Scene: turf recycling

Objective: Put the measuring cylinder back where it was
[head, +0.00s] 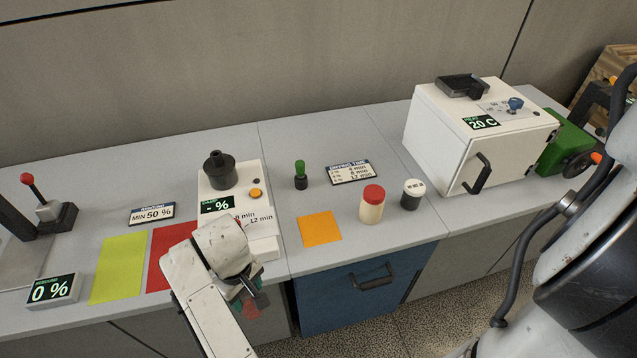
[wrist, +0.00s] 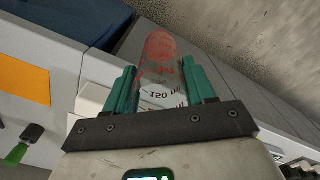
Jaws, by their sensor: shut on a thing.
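The measuring cylinder (wrist: 158,52) is clear with red and dark markings, and stands between the teal fingers of my gripper (wrist: 160,85) in the wrist view. My gripper is shut on it. In the head view my gripper (head: 252,296) is at the counter's front edge, below the white measuring device (head: 262,225), and my arm hides most of the cylinder. A red mat (head: 166,262), a yellow-green mat (head: 119,268) and an orange mat (head: 320,229) lie on the counter; the red one is partly covered by my arm.
A red-capped jar (head: 372,205) and a black jar with a white lid (head: 411,196) stand right of the orange mat. A small green-topped object (head: 300,175) stands behind it. A white oven (head: 470,135) is at right. A blue cabinet drawer (head: 350,296) is below the counter.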

